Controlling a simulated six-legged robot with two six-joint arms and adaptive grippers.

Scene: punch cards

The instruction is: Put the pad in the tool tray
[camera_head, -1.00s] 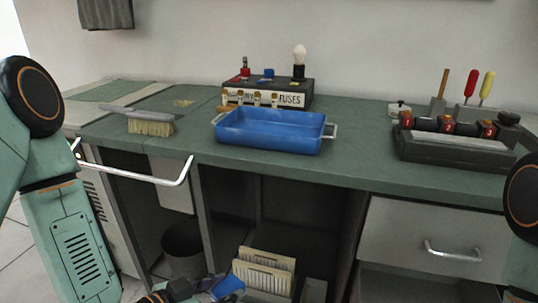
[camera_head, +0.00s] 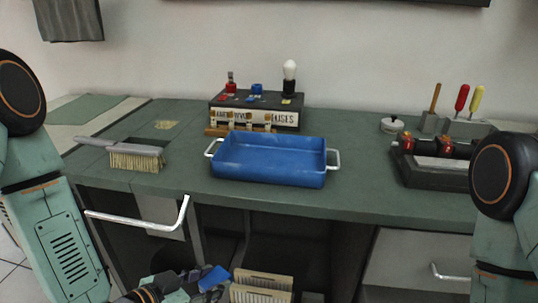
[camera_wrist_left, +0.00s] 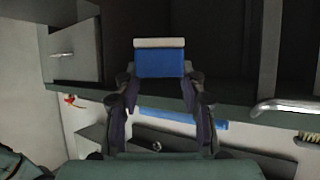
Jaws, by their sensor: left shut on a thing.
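The pad (camera_head: 214,277) is a small blue block, held low in front of the bench in the head view. In the left wrist view, the pad (camera_wrist_left: 160,63) shows a blue face with a pale strip along one edge. My left gripper (camera_head: 207,282) is shut on it; its fingers (camera_wrist_left: 160,80) close on the pad's near end. The tool tray (camera_head: 268,174) is blue, with a metal handle at each end. It stands empty on the green bench top, above and beyond the pad. My right gripper is out of view; only my right arm shows.
A brush (camera_head: 137,156) lies left of the tray. A fuse box (camera_head: 256,112) with a bulb stands behind it. A dark holder (camera_head: 430,172) and screwdrivers (camera_head: 461,98) are at right. A bent metal handle (camera_head: 140,221) juts out at front left. Upright cards (camera_head: 262,284) stand below the bench.

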